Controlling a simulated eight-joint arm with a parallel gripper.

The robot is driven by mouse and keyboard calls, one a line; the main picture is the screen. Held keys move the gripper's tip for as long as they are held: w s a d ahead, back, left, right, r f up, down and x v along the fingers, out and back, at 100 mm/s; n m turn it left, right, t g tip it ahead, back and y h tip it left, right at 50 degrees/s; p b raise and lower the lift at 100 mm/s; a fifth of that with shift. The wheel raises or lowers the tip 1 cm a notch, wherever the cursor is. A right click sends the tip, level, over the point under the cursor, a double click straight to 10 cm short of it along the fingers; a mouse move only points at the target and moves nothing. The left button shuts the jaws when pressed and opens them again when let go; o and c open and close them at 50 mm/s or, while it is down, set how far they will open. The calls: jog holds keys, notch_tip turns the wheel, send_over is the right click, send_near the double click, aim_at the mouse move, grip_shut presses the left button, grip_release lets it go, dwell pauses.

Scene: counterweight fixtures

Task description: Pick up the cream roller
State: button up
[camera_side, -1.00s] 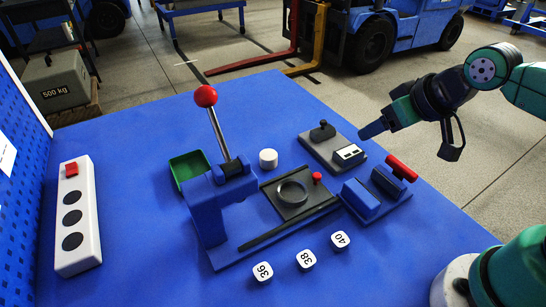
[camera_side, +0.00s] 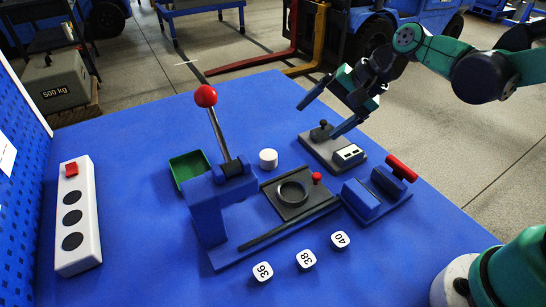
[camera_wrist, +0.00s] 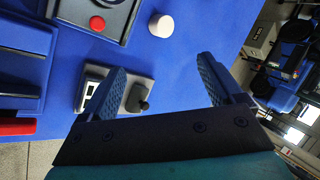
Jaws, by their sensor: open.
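The cream roller (camera_side: 268,158) is a small pale cylinder standing upright on the blue table, between the lever press and the grey joystick box. It also shows in the wrist view (camera_wrist: 162,26), beyond my fingertips and near the top. My gripper (camera_side: 317,116) is open and empty, held above the far right part of the table, over the joystick box and to the right of the roller. In the wrist view my two fingers (camera_wrist: 164,75) are spread wide, with nothing between them but table.
The blue lever press (camera_side: 205,208) with its red knob stands left of the roller. A green tray (camera_side: 201,158) lies behind it. The grey joystick box (camera_side: 311,147) is below my gripper. A blue fixture with a red handle (camera_side: 401,168) is to the right. Numbered white blocks (camera_side: 305,260) lie in front.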

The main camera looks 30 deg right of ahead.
aim_at(270, 154)
jog(key=w+a+f+m+y, duration=0.1)
jog(key=w+f+m+y, duration=0.1)
jog(key=f+m, duration=0.1)
jog(key=w+a+f+m+y, duration=0.1)
jog(key=w+f+m+y, duration=0.1)
jog(key=f+m, duration=0.1)
jog(key=w+a+f+m+y, duration=0.1)
jog(key=w+f+m+y, duration=0.1)
jog(key=m, duration=0.3)
jog(key=shift+w+a+f+g+y, duration=0.1)
jog(key=shift+w+f+g+y, duration=0.1)
jog(key=shift+f+y, duration=0.15)
jog(key=shift+w+a+f+g+y, duration=0.15)
jog(key=shift+f+g+y, duration=0.1)
jog(key=shift+f, duration=0.2)
jog(key=shift+f+m+y, duration=0.3)
jog(key=shift+f+m, duration=0.25)
jog(key=shift+m, duration=0.05)
jog(key=shift+x, duration=2.8)
grip_shut()
